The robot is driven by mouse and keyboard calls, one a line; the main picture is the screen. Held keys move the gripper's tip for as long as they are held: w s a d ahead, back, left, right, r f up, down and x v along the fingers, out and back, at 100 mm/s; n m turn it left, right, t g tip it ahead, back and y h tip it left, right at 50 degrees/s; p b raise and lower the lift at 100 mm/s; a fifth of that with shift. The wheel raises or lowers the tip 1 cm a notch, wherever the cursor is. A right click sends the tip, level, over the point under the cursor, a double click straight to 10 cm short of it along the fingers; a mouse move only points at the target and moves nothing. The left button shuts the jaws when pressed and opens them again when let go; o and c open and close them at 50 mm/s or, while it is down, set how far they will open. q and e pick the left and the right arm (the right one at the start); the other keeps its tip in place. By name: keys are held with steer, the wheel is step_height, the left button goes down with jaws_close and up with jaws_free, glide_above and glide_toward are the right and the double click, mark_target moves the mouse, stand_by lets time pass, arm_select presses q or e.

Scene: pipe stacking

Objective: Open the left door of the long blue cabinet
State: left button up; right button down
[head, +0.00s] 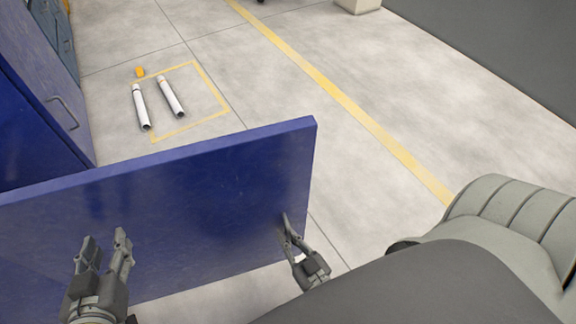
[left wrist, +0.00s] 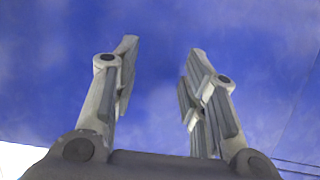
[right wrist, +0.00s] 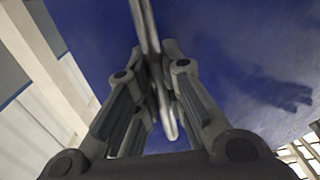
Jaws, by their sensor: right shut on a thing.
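The left door (head: 200,200) of the blue cabinet (head: 30,135) stands swung out from the cabinet, crossing in front of me. My right gripper (head: 292,234) is at the door's free end, shut on its grey handle. In the right wrist view the handle (right wrist: 149,30) is a bar running between the fingers. My left gripper (head: 105,245) is open and empty, fingers pointing at the door's face. In the left wrist view the blue door surface (left wrist: 160,80) fills most of the space beyond the open fingers. Whether they touch it I cannot tell.
Another cabinet door has a grey handle (head: 63,112) at the left. Two white pipes (head: 141,108) (head: 171,96) and an orange piece (head: 140,72) lie at a yellow floor square (head: 208,85). Floor right of the door is clear up to a yellow line (head: 340,98).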

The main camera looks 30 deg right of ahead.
steer(key=shift+d, duration=0.2)
steer(key=c, duration=1.5)
jaws_free()
steer(key=shift+a, duration=0.1)
steer(key=s, duration=1.2)
steer(key=shift+s, duration=0.1)
